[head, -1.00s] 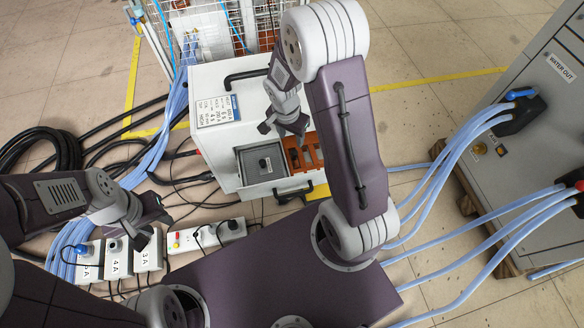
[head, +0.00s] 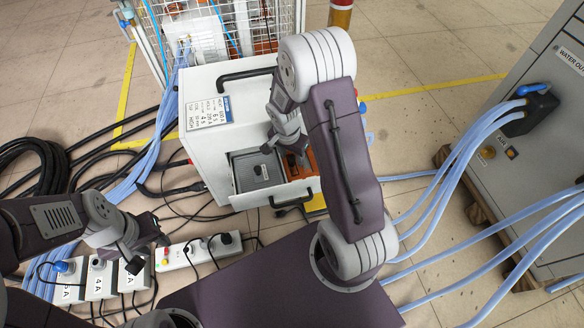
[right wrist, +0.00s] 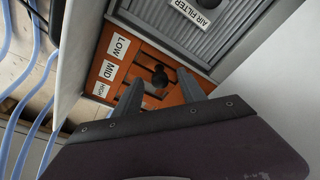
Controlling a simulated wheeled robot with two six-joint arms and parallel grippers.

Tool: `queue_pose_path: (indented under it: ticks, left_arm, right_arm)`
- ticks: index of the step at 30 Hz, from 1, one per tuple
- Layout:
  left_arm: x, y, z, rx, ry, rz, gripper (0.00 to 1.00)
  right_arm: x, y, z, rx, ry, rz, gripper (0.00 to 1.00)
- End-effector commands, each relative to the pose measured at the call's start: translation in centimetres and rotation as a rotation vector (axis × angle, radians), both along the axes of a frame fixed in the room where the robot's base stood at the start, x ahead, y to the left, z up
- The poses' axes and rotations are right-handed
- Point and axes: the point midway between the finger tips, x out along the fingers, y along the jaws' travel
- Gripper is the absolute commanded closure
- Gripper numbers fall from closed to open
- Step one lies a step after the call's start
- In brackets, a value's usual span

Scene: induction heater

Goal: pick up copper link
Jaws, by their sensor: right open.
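The copper-coloured piece (head: 311,163) lies in the right-hand bay of the white cabinet's open drawer, partly hidden by my right gripper. In the right wrist view this copper piece (right wrist: 140,67) has a black knob (right wrist: 160,78) and sits beside the labels LOW, MID and HIGH. I cannot tell where the link ends and the orange bay begins. My right gripper (right wrist: 158,88) is open, its two fingers on either side of the knob in the picture; contact cannot be made out. In the head view the right gripper (head: 288,153) is over the drawer. My left gripper (head: 149,255) is open and empty.
A grey air filter lid (head: 256,170) fills the drawer's left bay. The white cabinet (head: 212,150) has black handles. Power strips (head: 200,250) and black cables lie on the floor at left. Blue hoses (head: 455,170) run to a grey cabinet (head: 545,150) at right.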

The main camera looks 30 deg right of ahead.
Motion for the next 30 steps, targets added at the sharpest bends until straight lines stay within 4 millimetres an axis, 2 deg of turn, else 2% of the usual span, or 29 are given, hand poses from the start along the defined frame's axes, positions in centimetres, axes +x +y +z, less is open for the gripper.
queue_pose_path:
  ticks: [1,5,6,11,22,26,30]
  left_arm:
    - [0.0,0.0,-0.4,0.0,0.0,0.0,0.64]
    - [0.0,0.0,-0.1,0.0,0.0,0.0,0.64]
    - [0.0,0.0,-0.1,0.0,0.0,0.0,0.64]
    - [0.0,0.0,-0.1,0.0,0.0,0.0,0.64]
    - [0.0,0.0,0.4,0.0,0.0,0.0,0.64]
    - [0.0,0.0,1.8,0.0,0.0,0.0,0.64]
    - [0.0,0.0,4.0,0.0,0.0,0.0,0.64]
  right_arm:
    - [0.1,-0.1,-0.5,0.0,-0.001,0.0,0.52]
    - [0.1,0.0,-0.2,0.0,-0.001,0.0,0.52]
    - [0.1,0.0,-0.2,0.0,-0.001,0.0,0.55]
    - [0.0,0.0,-0.2,0.0,-0.001,0.001,0.99]
    - [0.1,0.0,0.4,0.0,-0.001,0.0,1.0]
    - [0.1,0.0,2.2,0.0,-0.001,0.001,1.0]
    - [0.1,0.0,5.0,-0.001,-0.003,0.001,1.0]
